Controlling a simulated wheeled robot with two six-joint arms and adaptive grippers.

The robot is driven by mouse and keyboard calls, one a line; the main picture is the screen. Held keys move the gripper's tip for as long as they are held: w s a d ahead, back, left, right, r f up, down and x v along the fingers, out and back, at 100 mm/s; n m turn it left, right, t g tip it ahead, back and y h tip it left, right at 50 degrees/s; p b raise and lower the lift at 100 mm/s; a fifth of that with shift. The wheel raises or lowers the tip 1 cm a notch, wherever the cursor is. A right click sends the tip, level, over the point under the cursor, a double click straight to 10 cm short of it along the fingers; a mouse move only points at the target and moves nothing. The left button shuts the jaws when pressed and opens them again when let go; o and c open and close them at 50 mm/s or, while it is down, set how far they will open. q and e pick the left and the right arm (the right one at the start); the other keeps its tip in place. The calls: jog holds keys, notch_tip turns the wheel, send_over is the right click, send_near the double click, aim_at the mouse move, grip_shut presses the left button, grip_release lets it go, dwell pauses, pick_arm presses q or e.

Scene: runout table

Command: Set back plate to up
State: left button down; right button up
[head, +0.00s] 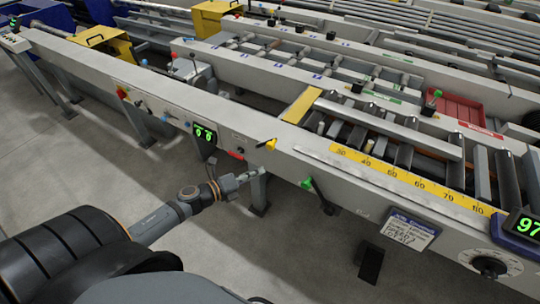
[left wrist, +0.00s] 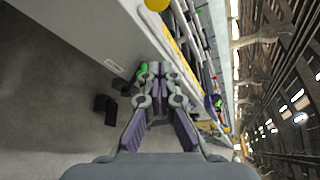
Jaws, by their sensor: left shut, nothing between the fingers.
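My left gripper (head: 250,176) is shut and empty in front of the long grey table's side rail (head: 345,180). It is below a yellow-handled lever (head: 268,144) and left of a green-handled lever (head: 308,184). In the left wrist view, the closed fingertips (left wrist: 156,70) point along the rail, with a green handle (left wrist: 142,68) showing just behind them. A yellow knob (left wrist: 157,4) is at the top edge of that view. A yellow plate (head: 301,105) lies across the table beside the rollers. I cannot tell which part is labelled back plate. My right gripper is not in view.
A yellow scale (head: 415,182), a label card (head: 411,229), a dial (head: 490,265) and a display (head: 524,226) are to the right.

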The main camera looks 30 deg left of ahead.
pick_arm(q)
jog(key=w+p, duration=0.3)
jog(key=w, duration=0.5)
jog(key=shift+w+d, duration=0.3)
jog(key=shift+d, duration=0.05)
